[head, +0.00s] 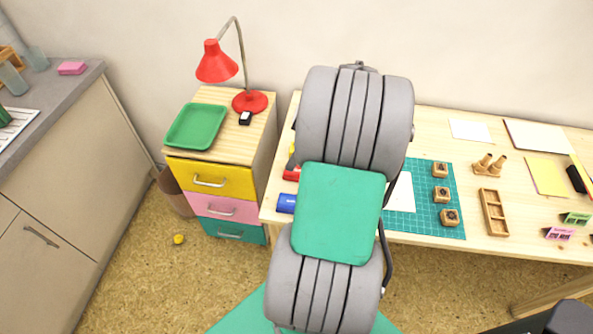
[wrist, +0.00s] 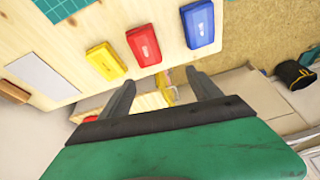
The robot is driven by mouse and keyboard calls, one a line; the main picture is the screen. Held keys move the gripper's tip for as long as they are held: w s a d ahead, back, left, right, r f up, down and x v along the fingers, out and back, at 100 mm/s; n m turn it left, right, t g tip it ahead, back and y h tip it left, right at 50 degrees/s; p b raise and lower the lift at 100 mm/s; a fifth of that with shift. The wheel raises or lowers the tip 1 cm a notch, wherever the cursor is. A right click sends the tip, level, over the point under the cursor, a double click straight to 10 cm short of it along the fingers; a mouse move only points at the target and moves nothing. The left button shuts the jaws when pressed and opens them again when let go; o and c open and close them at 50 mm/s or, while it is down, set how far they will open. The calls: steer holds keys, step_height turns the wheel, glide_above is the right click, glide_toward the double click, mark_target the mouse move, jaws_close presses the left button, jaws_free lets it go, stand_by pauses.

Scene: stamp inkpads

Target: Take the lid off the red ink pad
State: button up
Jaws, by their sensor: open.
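The red ink pad (wrist: 143,45) lies on the wooden desk near its edge in the wrist view, a flat red case with a pale mark on top. It looks closed. It sits between a yellow pad (wrist: 106,61) and a blue pad (wrist: 198,24). In the head view only a bit of the red pad (head: 291,174) shows beside my arm, with the blue pad (head: 287,204) below it. My gripper (wrist: 160,77) is open and empty, its fingers apart, short of the red pad in the picture. My arm hides the gripper in the head view.
A drawer cabinet (head: 218,180) with a green tray (head: 196,126) and red lamp (head: 215,63) stands left of the desk. On the desk, a teal cutting mat (head: 430,222) holds several wooden stamps, with a wooden tray (head: 494,213) to its right.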

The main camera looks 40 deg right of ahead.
steer(key=shift+n+t, duration=0.3)
steer(key=shift+n, duration=0.1)
steer(key=d, duration=0.1)
steer(key=s+d+f, duration=0.1)
steer(key=d+f, duration=0.1)
steer(key=shift+s+d+f, duration=0.1)
steer(key=shift+s+f, duration=0.05)
steer(key=shift+s, duration=0.25)
steer(key=p+x, duration=0.1)
steer(key=x, duration=0.6)
steer(key=shift+w+f, duration=0.1)
steer(key=shift+c, duration=0.4)
steer(key=c, duration=1.3)
